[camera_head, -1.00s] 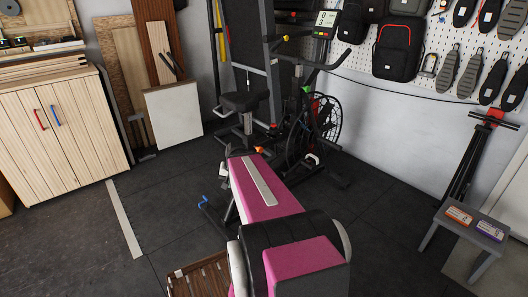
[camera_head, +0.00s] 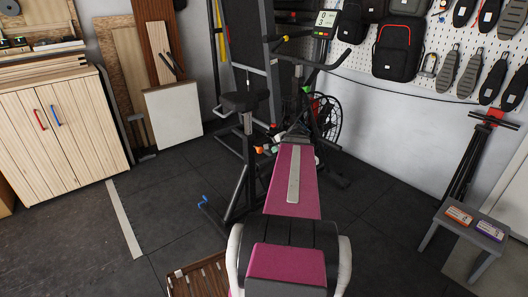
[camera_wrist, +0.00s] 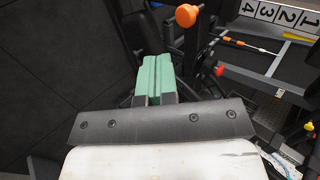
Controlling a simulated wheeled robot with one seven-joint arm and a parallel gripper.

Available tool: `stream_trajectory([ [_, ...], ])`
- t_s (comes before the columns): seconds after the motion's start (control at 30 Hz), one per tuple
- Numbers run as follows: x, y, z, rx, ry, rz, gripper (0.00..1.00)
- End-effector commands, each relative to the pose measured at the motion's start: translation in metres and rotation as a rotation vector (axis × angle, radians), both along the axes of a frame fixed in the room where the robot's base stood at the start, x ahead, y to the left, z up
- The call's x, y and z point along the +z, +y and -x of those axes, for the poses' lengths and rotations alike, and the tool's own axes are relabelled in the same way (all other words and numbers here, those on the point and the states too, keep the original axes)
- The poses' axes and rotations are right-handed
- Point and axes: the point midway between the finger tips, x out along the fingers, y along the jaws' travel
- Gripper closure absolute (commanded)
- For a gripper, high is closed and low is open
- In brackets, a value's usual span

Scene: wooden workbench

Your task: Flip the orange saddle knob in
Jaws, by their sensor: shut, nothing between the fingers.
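The orange saddle knob (camera_head: 259,150) shows below the black saddle (camera_head: 240,101) of the exercise bike, just left of my arm's far end. In the wrist view the orange knob (camera_wrist: 186,16) is round and sits at the top, beyond and right of my fingertips, with a visible gap. My gripper (camera_wrist: 153,62) has green finger pads pressed together, with nothing between them. In the head view its tip is small and hard to make out at the far end of my pink arm. I cannot tell how far in the knob is.
A red knob (camera_wrist: 219,70) on a dark post stands right of my fingers. The bike's black frame and handlebar (camera_head: 335,62) are close beyond my arm. A grey stool (camera_head: 470,232) with two small boxes stands at the right. The dark floor left of the bike is mostly clear.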

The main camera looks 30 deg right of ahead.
Motion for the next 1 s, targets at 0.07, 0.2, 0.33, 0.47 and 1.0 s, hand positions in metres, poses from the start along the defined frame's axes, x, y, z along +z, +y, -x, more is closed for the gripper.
stream_trajectory([
  [0.07, 0.003, -0.010, 0.002, -0.025, -0.012, -0.011, 1.00],
  [0.2, 0.005, -0.016, 0.003, -0.043, -0.021, -0.021, 1.00],
  [0.33, 0.006, -0.016, 0.003, -0.044, -0.022, -0.022, 1.00],
  [0.47, 0.006, -0.016, 0.003, -0.044, -0.021, -0.021, 1.00],
  [1.0, -0.041, -0.007, -0.046, -0.040, -0.020, -0.021, 1.00],
])
